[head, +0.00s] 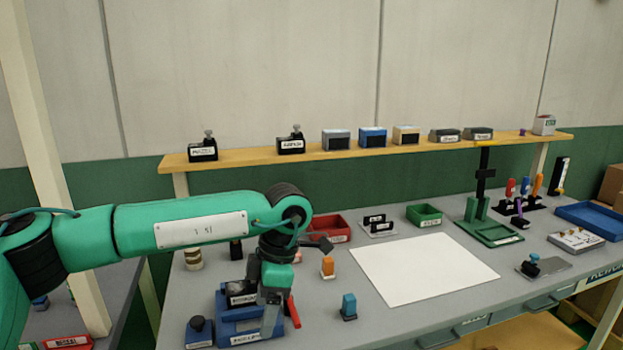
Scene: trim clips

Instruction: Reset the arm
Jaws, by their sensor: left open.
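My left arm (180,228) comes in from the left and reaches over the left part of the grey bench. Its gripper (272,318) points down, open, in front of a blue fixture (238,328) that holds a black labelled block (240,294). Part of the fixture is hidden behind the gripper. A red piece (293,312) shows just right of the fingers; I cannot tell what it belongs to. I see nothing between the fingers. My right gripper is not in view.
A white sheet (423,268) lies mid-bench. An orange clip (328,266) and a teal clip (349,306) stand between it and my gripper. Red (334,228) and green (424,215) bins, a green stand (490,232) and a blue tray (588,220) stand behind. A shelf (370,151) runs above.

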